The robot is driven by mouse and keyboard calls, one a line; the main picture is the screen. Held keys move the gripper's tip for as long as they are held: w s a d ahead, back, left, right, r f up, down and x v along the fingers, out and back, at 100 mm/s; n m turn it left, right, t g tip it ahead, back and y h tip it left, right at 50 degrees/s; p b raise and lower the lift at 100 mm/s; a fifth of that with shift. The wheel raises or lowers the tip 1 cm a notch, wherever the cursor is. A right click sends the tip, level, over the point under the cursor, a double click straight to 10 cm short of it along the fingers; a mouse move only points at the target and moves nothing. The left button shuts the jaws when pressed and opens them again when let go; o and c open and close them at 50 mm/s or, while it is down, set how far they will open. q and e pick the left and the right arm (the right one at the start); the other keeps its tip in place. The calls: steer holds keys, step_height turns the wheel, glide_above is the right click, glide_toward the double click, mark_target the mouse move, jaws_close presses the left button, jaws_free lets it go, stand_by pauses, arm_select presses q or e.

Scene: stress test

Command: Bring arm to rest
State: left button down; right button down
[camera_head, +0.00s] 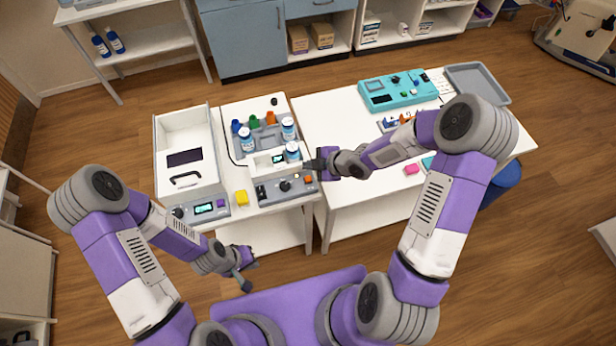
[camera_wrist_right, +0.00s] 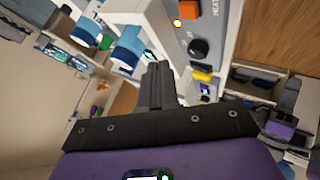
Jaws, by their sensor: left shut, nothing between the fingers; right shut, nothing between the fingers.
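My left gripper (camera_head: 244,275) hangs low in front of the table, over the floor, shut and empty. My right gripper (camera_head: 313,164) is shut and empty at the right side of a white device with a control panel (camera_head: 285,187) on the left table. In the right wrist view the shut fingers (camera_wrist_right: 158,75) point toward that device's front panel, which has a black knob (camera_wrist_right: 198,48) and an orange button (camera_wrist_right: 187,10). I cannot tell whether the fingers touch the device.
A teal device (camera_head: 398,91) and grey tray (camera_head: 477,83) are on the right table.

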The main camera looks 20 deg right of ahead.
stand_by(0.5)
steer(key=s+f+m, duration=0.1)
steer(key=s+a+f+m+g, duration=0.1)
steer(key=s+f+m, duration=0.1)
steer(key=s+a+f+m, duration=0.1)
steer(key=m, duration=0.1)
steer(key=shift+s+a+f, duration=0.2)
steer(key=shift+a+f, duration=0.05)
steer(key=shift+f, duration=0.05)
steer(key=s+a+f+m+g+h, duration=0.1)
steer(key=s+f+m+g, duration=0.2)
steer(key=s+f+m, duration=0.35)
steer(key=s+a+f+m+g+h, duration=0.1)
steer(key=s+f+m+g, duration=0.15)
steer(key=s+m, duration=0.7)
step_height(320, 180, down, 12)
steer(key=b, duration=1.1)
steer(key=shift+f+n+b, duration=0.15)
steer(key=shift+n+b, duration=0.15)
steer(key=shift+b, duration=0.05)
